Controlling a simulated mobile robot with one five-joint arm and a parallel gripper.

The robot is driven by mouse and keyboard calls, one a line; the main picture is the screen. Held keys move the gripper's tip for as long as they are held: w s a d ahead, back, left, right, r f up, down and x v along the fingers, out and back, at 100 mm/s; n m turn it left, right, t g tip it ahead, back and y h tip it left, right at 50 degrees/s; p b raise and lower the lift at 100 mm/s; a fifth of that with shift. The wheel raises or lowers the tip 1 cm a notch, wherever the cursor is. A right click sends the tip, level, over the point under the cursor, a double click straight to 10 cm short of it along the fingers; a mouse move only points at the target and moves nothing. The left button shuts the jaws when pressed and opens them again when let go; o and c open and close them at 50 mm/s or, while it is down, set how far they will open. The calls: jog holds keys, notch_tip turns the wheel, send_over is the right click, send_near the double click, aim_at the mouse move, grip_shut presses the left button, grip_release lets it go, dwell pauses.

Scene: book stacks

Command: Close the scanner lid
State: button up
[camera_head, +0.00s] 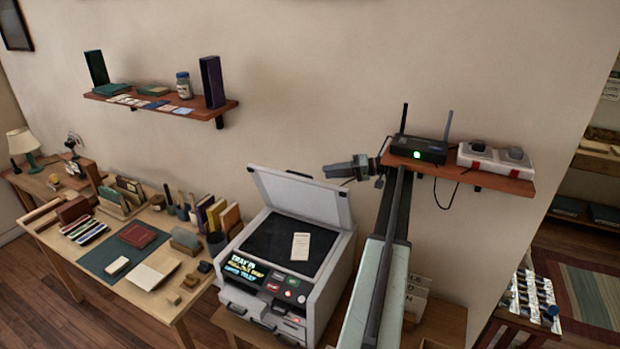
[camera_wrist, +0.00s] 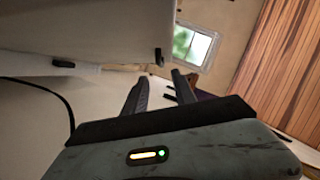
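The scanner lid (camera_head: 300,196) stands raised and leans back on its hinge at the rear of the grey and white scanner (camera_head: 322,300). The dark scanning bed is exposed, with a small pale slip of paper (camera_head: 301,246) on it. My gripper (camera_head: 328,171) points left just above the lid's upper right corner in the head view; I cannot tell whether it touches the lid. In the wrist view my gripper (camera_wrist: 160,88) has two dark fingers apart with nothing between them. A pale slab fills the upper left there; I cannot tell whether it is the lid.
A router (camera_head: 419,149) and a power strip (camera_head: 495,160) sit on a wall shelf (camera_head: 510,186) close to my arm, with a cable hanging down. A desk with books and stationery stands left of the scanner. Another shelf (camera_head: 150,104) hangs upper left.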

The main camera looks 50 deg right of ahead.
jog(key=b+x, duration=0.1)
jog(key=x, duration=0.7)
jog(key=shift+w+a+b, duration=0.1)
jog(key=shift+b, duration=0.2)
jog(key=shift+c, duration=0.3)
grip_shut()
dwell(0.7)
